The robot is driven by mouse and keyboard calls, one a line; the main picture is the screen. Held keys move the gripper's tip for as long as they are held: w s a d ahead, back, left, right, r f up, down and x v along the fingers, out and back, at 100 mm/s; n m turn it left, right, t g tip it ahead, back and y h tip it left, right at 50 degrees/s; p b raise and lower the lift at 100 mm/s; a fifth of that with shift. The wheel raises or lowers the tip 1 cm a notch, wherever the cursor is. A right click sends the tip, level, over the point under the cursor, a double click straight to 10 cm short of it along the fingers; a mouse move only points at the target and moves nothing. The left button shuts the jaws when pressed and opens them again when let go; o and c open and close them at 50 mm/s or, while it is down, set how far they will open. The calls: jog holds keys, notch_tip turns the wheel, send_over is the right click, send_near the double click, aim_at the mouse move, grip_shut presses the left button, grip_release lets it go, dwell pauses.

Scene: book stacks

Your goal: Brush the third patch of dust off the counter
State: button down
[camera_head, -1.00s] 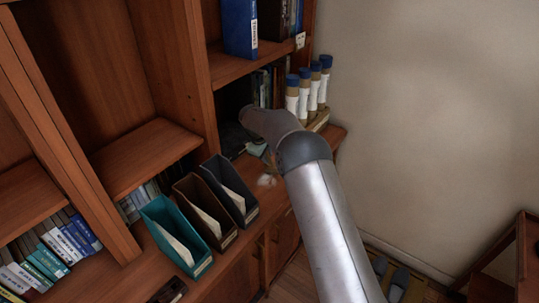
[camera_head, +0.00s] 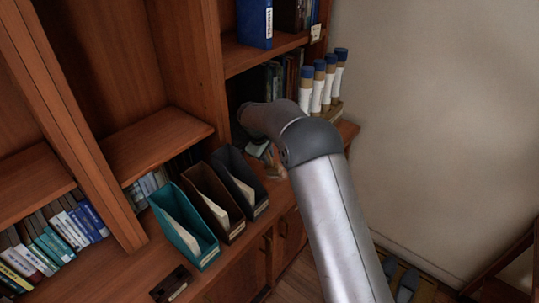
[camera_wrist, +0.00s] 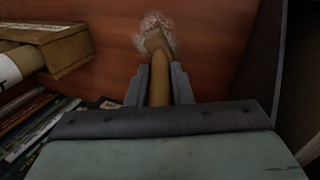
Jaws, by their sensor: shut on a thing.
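My gripper (camera_wrist: 159,84) is shut on the wooden handle of a brush (camera_wrist: 158,73) in the wrist view. The brush points away from the gripper, toward the top of the picture. A pale, speckled patch of dust (camera_wrist: 154,20) lies on the reddish-brown counter (camera_wrist: 100,72) around the brush's far end. The brush end overlaps the patch in the picture; I cannot tell whether it touches the counter. In the head view my arm reaches over the counter (camera_head: 128,270) and hides most of the gripper. A small tan part of the brush (camera_head: 275,172) shows beside the arm.
Teal (camera_head: 184,232), brown (camera_head: 214,208) and dark (camera_head: 241,186) file holders stand left of the gripper. Several blue-capped tubes (camera_head: 317,84) stand in a wooden holder behind the arm. Books lie close to the gripper at lower left in the wrist view (camera_wrist: 35,125).

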jog(key=shift+w+d+p, duration=0.3)
jog(key=shift+w+p, duration=0.05)
jog(key=shift+w, duration=0.6)
jog(key=shift+w+d+p, duration=0.25)
jog(key=shift+w+p, duration=0.1)
jog(key=shift+w, duration=0.55)
jog(key=w+d, duration=0.1)
jog(key=w+d+p, duration=0.1)
jog(key=w, duration=0.1)
dwell(0.4)
jog(key=shift+r+p, duration=0.2)
jog(key=shift+p, duration=0.15)
jog(key=shift+r+p, duration=1.5)
jog(key=shift+r, duration=1.4)
